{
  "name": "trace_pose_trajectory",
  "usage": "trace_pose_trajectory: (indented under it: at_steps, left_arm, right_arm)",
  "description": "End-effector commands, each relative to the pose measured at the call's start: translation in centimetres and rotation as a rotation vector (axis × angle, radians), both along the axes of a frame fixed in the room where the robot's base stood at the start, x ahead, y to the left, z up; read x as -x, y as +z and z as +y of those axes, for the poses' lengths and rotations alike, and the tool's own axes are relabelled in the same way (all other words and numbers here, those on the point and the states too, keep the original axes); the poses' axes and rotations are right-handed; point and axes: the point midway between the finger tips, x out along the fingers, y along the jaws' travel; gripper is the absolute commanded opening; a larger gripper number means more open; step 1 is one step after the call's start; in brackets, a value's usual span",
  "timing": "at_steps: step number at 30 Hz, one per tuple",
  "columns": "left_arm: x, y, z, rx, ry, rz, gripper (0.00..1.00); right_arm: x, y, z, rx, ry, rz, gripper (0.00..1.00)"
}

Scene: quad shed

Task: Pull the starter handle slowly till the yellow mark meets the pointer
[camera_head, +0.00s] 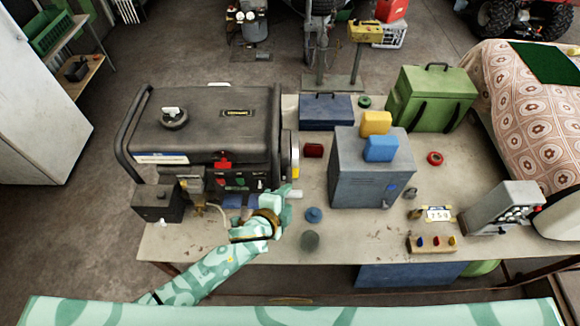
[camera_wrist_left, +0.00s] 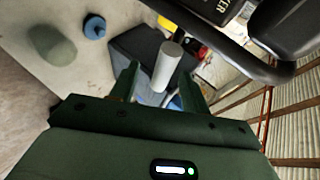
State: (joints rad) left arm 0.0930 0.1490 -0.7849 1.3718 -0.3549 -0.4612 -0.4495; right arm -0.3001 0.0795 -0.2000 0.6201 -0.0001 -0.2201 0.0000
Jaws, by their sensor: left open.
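The generator (camera_head: 205,122), black with a filler cap on top, stands on the left of the bench. On its right side a pale disc (camera_head: 295,150) shows a yellow patch near its lower edge. I cannot make out the pointer. The starter handle looks to be a short white cylinder (camera_head: 295,193) by the generator's lower right corner; it shows larger in the left wrist view (camera_wrist_left: 168,62). My left gripper (camera_head: 283,203) is open at the handle. In the wrist view its fingers (camera_wrist_left: 160,92) stand either side of the handle's lower end; contact is unclear. My right gripper is out of view.
A grey-blue metal box (camera_head: 360,180) with yellow and blue blocks on top stands right of the generator. A switch block (camera_head: 431,244) sits at the front edge.

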Motion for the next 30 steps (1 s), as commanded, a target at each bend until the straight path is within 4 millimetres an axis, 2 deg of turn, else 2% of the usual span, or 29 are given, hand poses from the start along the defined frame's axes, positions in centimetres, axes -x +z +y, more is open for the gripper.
trace_pose_trajectory:
  at_steps: [5,18,24,28,30]
  left_arm:
    - [1.1,0.8,0.6,-0.001,0.001,-0.001,0.46]
    - [9.8,6.4,4.9,-0.001,-0.001,0.003,0.46]
    - [12.1,7.9,6.0,-0.002,0.0,0.003,0.46]
    - [12.7,8.3,5.9,0.073,0.021,0.029,0.46]
    - [13.2,5.4,6.7,0.111,0.061,0.106,0.46]
  right_arm:
    - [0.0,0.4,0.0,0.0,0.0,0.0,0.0]
    - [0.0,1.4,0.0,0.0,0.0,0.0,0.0]
    - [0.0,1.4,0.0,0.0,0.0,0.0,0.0]
    - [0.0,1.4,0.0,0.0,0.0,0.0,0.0]
    - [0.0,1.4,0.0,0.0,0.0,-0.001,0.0]
